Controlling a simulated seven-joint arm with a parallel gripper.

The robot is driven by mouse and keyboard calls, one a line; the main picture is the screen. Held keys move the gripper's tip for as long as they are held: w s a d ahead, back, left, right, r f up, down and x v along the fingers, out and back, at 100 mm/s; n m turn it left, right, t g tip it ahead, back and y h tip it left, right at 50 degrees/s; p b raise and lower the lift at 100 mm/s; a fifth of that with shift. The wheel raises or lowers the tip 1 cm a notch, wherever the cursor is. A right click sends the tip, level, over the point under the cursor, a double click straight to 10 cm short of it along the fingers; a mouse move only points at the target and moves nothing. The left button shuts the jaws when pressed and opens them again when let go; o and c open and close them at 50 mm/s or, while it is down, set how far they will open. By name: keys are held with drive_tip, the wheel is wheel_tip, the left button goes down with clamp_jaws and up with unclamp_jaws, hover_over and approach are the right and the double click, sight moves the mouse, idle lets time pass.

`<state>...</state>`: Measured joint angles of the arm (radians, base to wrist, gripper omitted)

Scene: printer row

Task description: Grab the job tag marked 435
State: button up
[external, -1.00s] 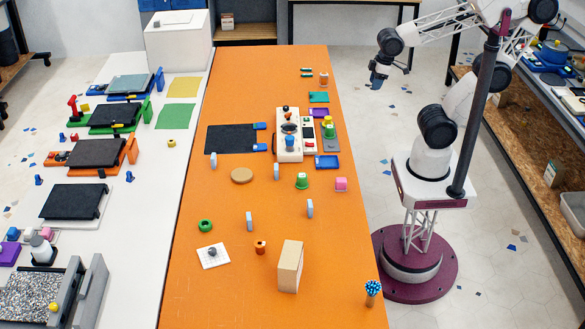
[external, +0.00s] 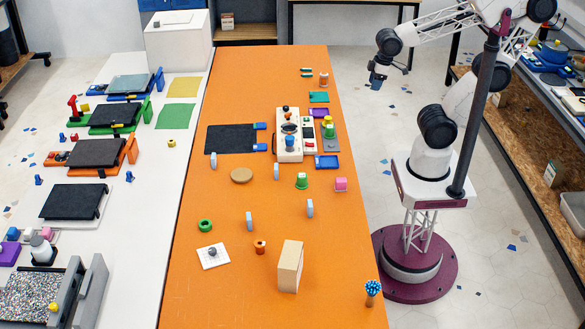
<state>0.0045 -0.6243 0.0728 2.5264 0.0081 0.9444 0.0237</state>
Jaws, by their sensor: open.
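Several small pale blue-grey upright pieces that look like tags stand on the orange table (external: 205,285). One tag (external: 213,161) is at the left by a black mat, one (external: 276,171) is near the middle, one (external: 249,220) is nearer the front, and one (external: 310,208) is to the right. No number is readable on any of them, so I cannot tell which is 435. My gripper (external: 376,84) is open and empty, raised in the air to the right of the table, well apart from all the tags.
A wooden block (external: 289,267) stands toward the front, with a cup of blue-topped sticks (external: 372,292) at the front right. A white machine (external: 289,135) and a black mat (external: 230,139) occupy the table's middle.

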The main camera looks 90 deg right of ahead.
drive_tip(key=w+a+f+m+g+y, duration=0.1)
drive_tip(key=w+a+f+m+y, duration=0.3)
drive_tip(key=w+a+f, duration=0.3)
drive_tip(key=w+a+f+m+g+y, duration=0.1)
drive_tip(key=w+a+f+m+y, duration=0.4)
drive_tip(key=w+a, duration=0.7)
drive_tip(key=w+a+f+m+g+y, duration=0.1)
drive_tip(key=w+a+f+m+y, duration=0.3)
drive_tip(key=a, duration=1.1)
drive_tip(key=w+f+m, duration=0.3)
drive_tip(key=w+f, duration=0.1)
drive_tip(key=w, duration=0.1)
drive_tip(key=shift+w+a+f+m+g, duration=0.2)
drive_tip(key=shift+f+m+g, duration=0.1)
drive_tip(key=shift+m, duration=0.1)
drive_tip(key=shift+f, duration=0.1)
approach(310, 206)
drive_tip(key=shift+y, duration=0.3)
drive_tip(key=shift+s+a+f, duration=0.1)
drive_tip(key=shift+a+f, duration=0.6)
drive_tip(key=shift+f, duration=0.2)
drive_tip(key=shift+s+a+f, duration=0.15)
drive_tip(key=shift+a+f, duration=0.6)
drive_tip(key=shift+f, duration=0.2)
drive_tip(key=shift+x, duration=2.45)
